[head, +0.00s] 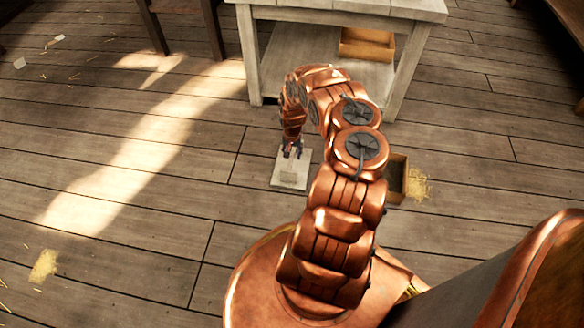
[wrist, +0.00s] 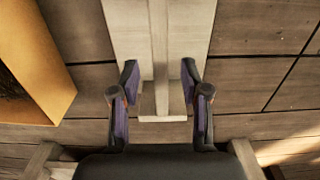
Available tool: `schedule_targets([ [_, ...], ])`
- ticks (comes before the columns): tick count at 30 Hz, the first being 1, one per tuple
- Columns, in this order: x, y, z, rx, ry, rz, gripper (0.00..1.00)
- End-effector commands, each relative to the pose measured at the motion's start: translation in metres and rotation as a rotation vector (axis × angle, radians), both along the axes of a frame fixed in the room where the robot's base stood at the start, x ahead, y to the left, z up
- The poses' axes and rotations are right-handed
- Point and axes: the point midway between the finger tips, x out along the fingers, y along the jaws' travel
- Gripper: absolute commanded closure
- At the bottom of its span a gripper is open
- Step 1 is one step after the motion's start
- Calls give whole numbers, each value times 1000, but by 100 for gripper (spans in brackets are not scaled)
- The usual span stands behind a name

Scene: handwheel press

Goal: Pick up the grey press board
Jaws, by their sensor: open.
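The grey press board (head: 280,178) lies flat on the plank floor in the head view, in front of the workbench. In the wrist view the pale board (wrist: 200,25) runs up the picture, with a raised strip (wrist: 159,50) along its middle. My gripper (head: 292,150) is over the board's far part, pointing down. In the wrist view my gripper (wrist: 159,72) is open, with one finger on each side of the raised strip. Nothing is held. Whether the fingertips touch the board I cannot tell.
An open wooden box (head: 397,158) stands right of the board, partly behind my arm; a box wall (wrist: 42,50) shows at left in the wrist view. Straw (head: 418,186) lies beside it. The workbench (head: 248,55) stands behind.

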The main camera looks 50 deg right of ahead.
Motion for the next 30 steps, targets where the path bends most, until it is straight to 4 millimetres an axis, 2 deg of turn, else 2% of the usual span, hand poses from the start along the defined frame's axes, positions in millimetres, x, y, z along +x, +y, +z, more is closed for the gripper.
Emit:
schedule_targets([
  [1,1,-1,-12,0,-1,-2,54],
  [6,2,-1,-27,0,-2,-2,54],
  [16,2,-1,-28,-1,-1,-1,55],
  [27,1,-1,-28,-1,-1,-1,94],
  [29,2,-1,-28,-1,-1,-1,100],
  [30,1,-1,-28,-1,-1,-1,100],
])
